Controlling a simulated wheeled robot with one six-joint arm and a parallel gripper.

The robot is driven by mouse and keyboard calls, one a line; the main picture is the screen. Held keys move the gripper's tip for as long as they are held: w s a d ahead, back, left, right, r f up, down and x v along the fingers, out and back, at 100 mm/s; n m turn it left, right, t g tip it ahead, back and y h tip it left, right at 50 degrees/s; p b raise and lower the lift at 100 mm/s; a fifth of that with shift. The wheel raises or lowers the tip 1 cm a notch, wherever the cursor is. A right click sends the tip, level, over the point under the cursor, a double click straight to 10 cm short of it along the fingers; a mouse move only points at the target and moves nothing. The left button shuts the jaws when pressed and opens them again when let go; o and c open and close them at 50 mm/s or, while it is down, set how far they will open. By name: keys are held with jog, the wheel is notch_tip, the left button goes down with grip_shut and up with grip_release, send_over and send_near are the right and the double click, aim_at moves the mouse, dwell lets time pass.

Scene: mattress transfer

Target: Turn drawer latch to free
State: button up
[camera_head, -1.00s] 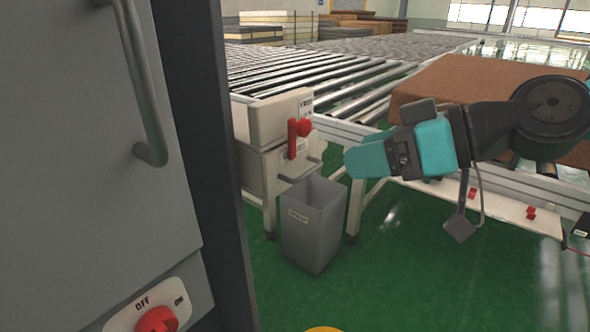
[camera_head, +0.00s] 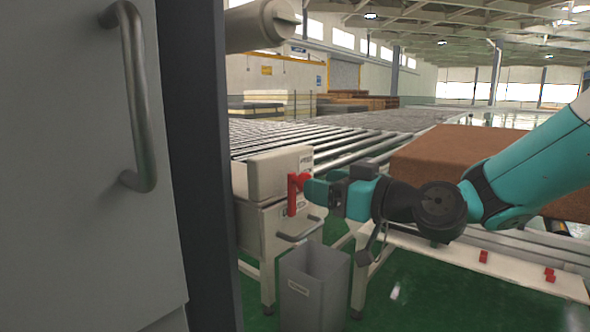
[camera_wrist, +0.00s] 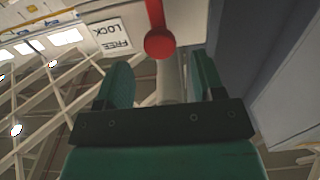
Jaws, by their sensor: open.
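The red drawer latch (camera_head: 294,196) is on the front of a cream cabinet box at the near end of the roller conveyor, with its handle bar hanging down. A drawer handle (camera_head: 299,229) sits below it. My gripper (camera_head: 312,190) is just right of the latch, its fingers pointing at it. In the wrist view the red latch (camera_wrist: 158,40) lies ahead, between and beyond the open green fingers (camera_wrist: 160,85). A FREE/LOCK label (camera_wrist: 112,37) shows beside it, upside down. The fingers appear empty; whether they touch the latch is unclear.
A grey bin (camera_head: 314,285) stands on the green floor below the drawer. A grey cabinet with a bar handle (camera_head: 140,95) fills the left. A brown mattress block (camera_head: 440,160) lies behind my arm, and a white rail with red parts (camera_head: 483,257) runs at right.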

aim_at(296, 175)
jog(key=p+x, duration=0.1)
jog(key=x, duration=0.6)
jog(key=shift+p, duration=0.3)
grip_shut()
